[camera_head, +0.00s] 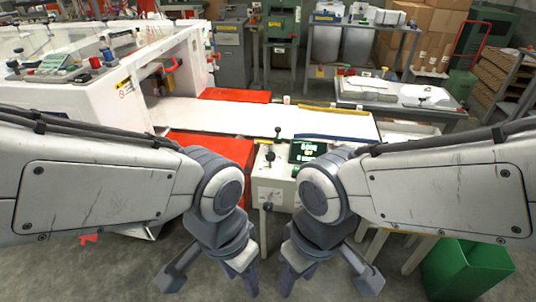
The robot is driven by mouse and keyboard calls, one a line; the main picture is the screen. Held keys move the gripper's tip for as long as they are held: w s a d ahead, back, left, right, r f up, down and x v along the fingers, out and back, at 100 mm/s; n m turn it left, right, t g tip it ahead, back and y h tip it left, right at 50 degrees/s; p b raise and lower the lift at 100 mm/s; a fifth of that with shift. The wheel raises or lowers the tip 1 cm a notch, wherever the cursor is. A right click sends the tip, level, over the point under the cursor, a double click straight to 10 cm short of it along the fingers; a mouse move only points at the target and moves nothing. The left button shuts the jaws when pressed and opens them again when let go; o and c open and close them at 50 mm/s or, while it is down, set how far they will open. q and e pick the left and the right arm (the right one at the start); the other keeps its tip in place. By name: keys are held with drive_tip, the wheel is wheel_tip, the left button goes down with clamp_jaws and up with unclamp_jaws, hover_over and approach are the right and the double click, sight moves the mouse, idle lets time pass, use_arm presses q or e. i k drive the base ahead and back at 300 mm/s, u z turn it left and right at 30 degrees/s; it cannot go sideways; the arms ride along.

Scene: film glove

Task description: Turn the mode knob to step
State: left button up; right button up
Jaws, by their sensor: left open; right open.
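A pale control box (268,188) stands in the middle, just beyond my wrists, with a small dark screen (308,151) showing green and yellow text. A black-knobbed lever (277,134) rises at its top, and a dark knob (267,206) sits low on its front. Which control is the mode knob, and its setting, are too small to tell. My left gripper (210,279) is open and empty, pointing down at the bottom, left of the box. My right gripper (328,281) is open and empty, lower right. My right wrist hides part of the box's right side.
A long white work surface (240,117) with red panels (208,147) lies behind the box. A white machine (90,95) fills the left. A green bin (468,266) stands at lower right. A metal table (395,97) stands behind. Grey floor lies below the grippers.

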sight(270, 156)
drive_tip(key=k, duration=0.35)
drive_tip(key=z, duration=0.7)
drive_tip(key=i, duration=0.8)
drive_tip(key=u, duration=0.45)
drive_tip(key=i, duration=0.65)
drive_tip(key=u, duration=0.55)
